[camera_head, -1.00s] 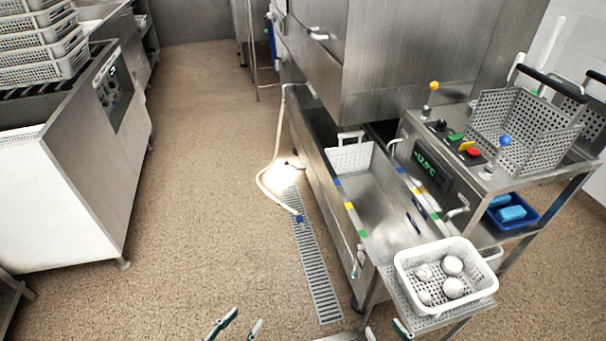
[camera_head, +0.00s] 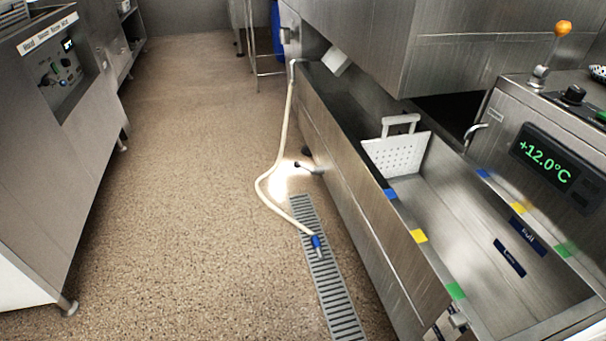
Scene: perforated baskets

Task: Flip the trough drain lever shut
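The steel trough (camera_head: 345,170) runs from the upper middle to the lower right, with colored marks on its rims. A small lever-like fitting (camera_head: 310,167) sticks out to the left from the trough's outer side, low over a bright patch of floor. I cannot tell for sure whether it is the drain lever, or whether it is open or shut. Another small metal fitting (camera_head: 457,320) shows partly at the trough's near end, at the bottom edge. Neither of my grippers is in view.
A pale hose (camera_head: 265,185) hangs from the trough's far end to a floor grate (camera_head: 325,275), its blue tip on the grate. A white perforated plate (camera_head: 397,155) stands inside the trough. A control panel (camera_head: 550,160) reads +12.0°C. The floor at left is clear.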

